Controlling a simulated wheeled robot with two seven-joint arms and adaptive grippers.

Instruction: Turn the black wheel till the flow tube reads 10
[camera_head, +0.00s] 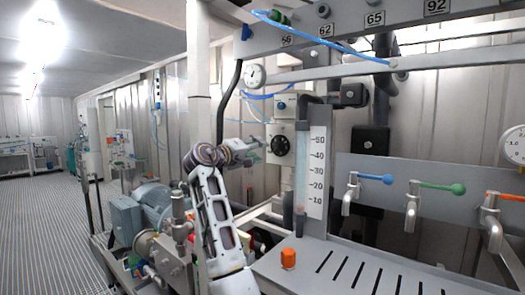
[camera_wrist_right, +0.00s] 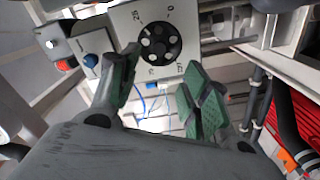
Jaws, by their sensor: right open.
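The black wheel (camera_head: 280,146) sits on a pale valve plate left of the flow tube. In the right wrist view the black wheel (camera_wrist_right: 160,43) has round holes and a ring of numbers around it, including 0 and 25. My right gripper (camera_head: 252,147) is just left of the wheel. In the wrist view my right gripper's (camera_wrist_right: 158,88) green-padded fingers are apart with nothing between them, and the wheel lies beyond their tips. The flow tube (camera_head: 302,165) stands upright beside a scale (camera_head: 316,172) marked 10 to 50. Its exact reading is too small to tell. My left gripper is out of view.
Three taps with blue (camera_head: 376,179), green (camera_head: 443,188) and orange handles stand at the right. An orange knob (camera_head: 288,259) is on the slotted grey deck (camera_head: 340,262). A blue button (camera_wrist_right: 90,60) sits beside the wheel plate. Open grating floor (camera_head: 45,220) lies at the left.

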